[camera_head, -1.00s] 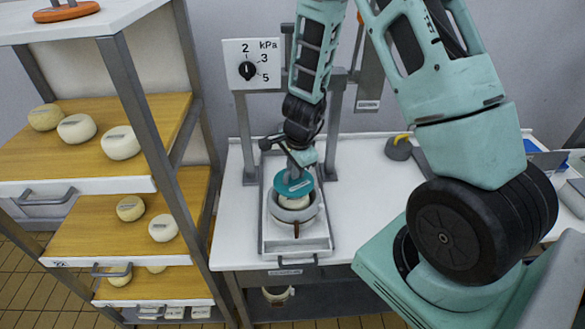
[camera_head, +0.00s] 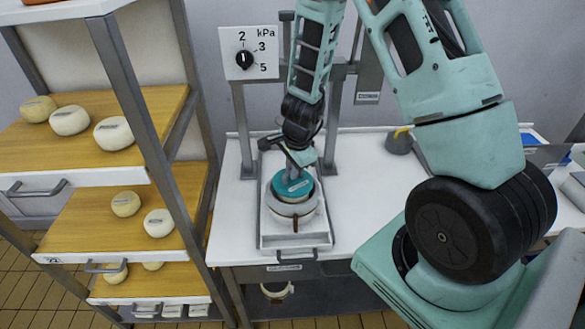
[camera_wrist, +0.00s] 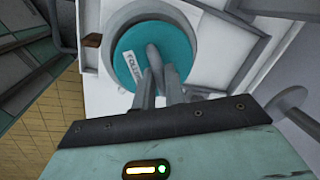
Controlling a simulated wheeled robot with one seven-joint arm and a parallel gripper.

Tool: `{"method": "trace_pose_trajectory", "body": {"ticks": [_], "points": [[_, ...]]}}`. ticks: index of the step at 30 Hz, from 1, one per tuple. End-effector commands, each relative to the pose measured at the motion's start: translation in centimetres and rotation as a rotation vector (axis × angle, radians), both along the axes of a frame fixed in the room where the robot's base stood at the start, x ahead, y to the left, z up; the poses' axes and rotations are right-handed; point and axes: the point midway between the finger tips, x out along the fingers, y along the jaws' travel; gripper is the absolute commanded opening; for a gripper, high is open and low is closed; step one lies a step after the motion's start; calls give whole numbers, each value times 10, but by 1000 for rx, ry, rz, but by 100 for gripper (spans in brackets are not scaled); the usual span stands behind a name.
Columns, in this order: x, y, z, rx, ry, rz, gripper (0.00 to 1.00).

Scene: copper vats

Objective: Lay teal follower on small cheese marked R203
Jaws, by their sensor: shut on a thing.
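The teal follower (camera_head: 291,186) is a round disc with a pale label and a grey handle. It also shows in the wrist view (camera_wrist: 175,48). My gripper (camera_head: 292,174) is shut on the follower's handle; its fingers also show in the wrist view (camera_wrist: 158,85). The follower sits level at the mouth of a round pale mould (camera_head: 293,210), which stands in a white tray under the press. The cheese under it is hidden now, and its marking cannot be read. I cannot tell whether the disc rests on the cheese.
A rack (camera_head: 130,107) with several pale cheeses on wooden shelves stands at left. A kPa dial (camera_head: 245,59) is on the press frame, whose posts flank my arm.

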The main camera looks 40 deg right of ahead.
Motion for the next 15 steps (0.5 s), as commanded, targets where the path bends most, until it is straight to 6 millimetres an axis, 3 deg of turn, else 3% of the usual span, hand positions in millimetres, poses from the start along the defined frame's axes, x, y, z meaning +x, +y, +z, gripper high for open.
{"method": "trace_pose_trajectory", "body": {"ticks": [15], "points": [[0, 0, -5, 0, 0, 0, 0]]}}
